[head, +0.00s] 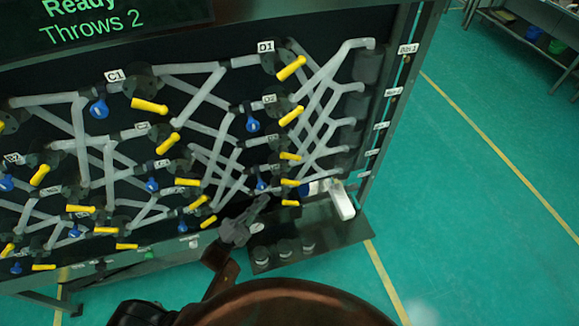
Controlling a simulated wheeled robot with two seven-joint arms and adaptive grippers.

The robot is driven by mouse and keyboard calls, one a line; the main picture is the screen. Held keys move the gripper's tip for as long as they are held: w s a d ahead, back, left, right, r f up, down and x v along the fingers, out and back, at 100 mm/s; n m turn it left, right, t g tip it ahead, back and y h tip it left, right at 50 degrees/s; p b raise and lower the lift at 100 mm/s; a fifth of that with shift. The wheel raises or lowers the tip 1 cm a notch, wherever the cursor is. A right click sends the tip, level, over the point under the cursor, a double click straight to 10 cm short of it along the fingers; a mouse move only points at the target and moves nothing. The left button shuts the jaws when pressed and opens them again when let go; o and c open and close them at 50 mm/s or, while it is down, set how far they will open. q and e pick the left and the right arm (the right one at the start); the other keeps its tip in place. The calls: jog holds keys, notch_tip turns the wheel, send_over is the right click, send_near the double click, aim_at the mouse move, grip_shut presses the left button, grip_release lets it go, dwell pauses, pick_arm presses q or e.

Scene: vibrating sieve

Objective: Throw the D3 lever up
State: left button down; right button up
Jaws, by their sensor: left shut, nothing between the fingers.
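The dark pipe panel (230,85) carries rows of yellow levers. The D3 label is too small to read surely. The lever below D2 in the right column, which I take as the D3 lever (290,156), points right and slightly down. The D1 lever (291,68) and D2 lever (291,116) above it slant up to the right. My left gripper (264,199) is shut and empty, in front of the panel's lower right part, below the D3 lever and apart from it in the picture. My right gripper is not in view.
Two more yellow levers (290,182) sit just below D3, close to my left gripper's tips. Blue knobs (253,125) and grey pipes surround the levers. A dark shelf (335,238) with round pieces juts out below. Green floor lies clear to the right.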

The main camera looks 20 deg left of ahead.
pick_arm(q)
jog(key=shift+r, duration=0.15)
jog(key=p+x, duration=0.2)
jog(key=x, duration=1.2)
jog(key=shift+d+p, duration=0.15)
jog(key=shift+p, duration=0.2)
